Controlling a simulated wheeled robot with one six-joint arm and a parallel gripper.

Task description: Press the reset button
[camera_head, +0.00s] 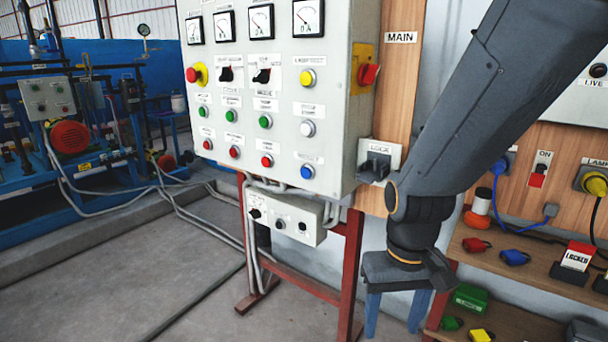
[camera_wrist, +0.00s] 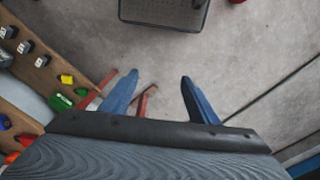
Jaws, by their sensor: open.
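A grey control panel (camera_head: 268,95) stands upright left of my arm in the head view. It carries rows of green, red, yellow, white and blue buttons. The labels are too small to read, so I cannot tell for certain which is the reset button. A blue button (camera_head: 307,172) sits at the panel's lower right, below a white button (camera_head: 307,128). A yellow button (camera_head: 307,78) is above them. My gripper (camera_head: 392,325) hangs pointing down, right of the panel and below its button rows. Its blue fingers also show spread and empty in the wrist view (camera_wrist: 160,78).
A small grey box (camera_head: 286,218) hangs beneath the panel on a red stand (camera_head: 351,262). A wooden shelf (camera_head: 471,250) with padlocks is close to my gripper's right. A red switch (camera_head: 369,73) juts from the panel's right side. Floor (camera_head: 190,275) at left is mostly clear, with cables.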

